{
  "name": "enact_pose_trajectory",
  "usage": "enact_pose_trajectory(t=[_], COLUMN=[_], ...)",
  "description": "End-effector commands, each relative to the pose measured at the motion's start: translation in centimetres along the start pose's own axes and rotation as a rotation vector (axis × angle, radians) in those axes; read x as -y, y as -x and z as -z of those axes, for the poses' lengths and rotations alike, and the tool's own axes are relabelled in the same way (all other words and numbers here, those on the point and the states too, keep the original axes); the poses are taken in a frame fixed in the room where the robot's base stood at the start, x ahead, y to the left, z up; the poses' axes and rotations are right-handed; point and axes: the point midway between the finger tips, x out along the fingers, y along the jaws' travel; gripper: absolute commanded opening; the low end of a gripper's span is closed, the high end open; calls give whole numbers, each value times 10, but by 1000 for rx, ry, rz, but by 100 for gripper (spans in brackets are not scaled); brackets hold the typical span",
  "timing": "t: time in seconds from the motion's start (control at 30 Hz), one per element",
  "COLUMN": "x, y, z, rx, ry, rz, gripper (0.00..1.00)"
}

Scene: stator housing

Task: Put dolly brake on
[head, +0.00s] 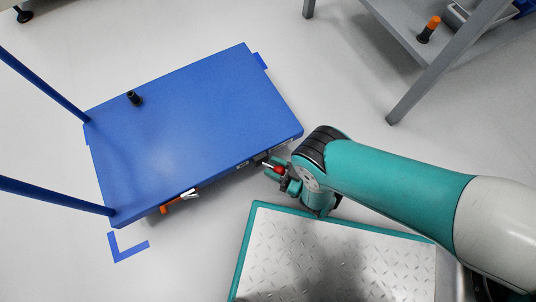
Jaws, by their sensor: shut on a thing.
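The blue dolly (200,125) stands on the floor at left of centre, seen from above, with two blue upright posts at its left end. My gripper (275,168) is at the dolly's near long side, close to its right corner. It is shut on a small red knob (280,169), which looks like the brake handle; the jaws and arm hide most of it. Along the same side, further left, an orange and silver lever (179,202) sticks out from under the deck. Whether the brake is on or off I cannot tell.
A small black cylinder (134,98) stands on the deck. Blue corner tape (127,247) marks the floor. A teal-edged metal tread plate (335,255) lies in front. A grey table (410,30) with an orange-topped part (429,29) stands at upper right. The floor between is clear.

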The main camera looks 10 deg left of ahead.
Motion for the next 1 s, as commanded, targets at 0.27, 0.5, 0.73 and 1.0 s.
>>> enact_pose_trajectory(t=[0.27, 0.5, 0.73, 1.0], x=[8, 8, 7, 7], y=[0, -1, 0, 1], z=[-1, -1, -2, 2], rx=[4, 2, 2, 2], ry=[3, 3, 2, 2], rz=[21, 23, 19, 18], gripper=[0, 0, 58, 58])
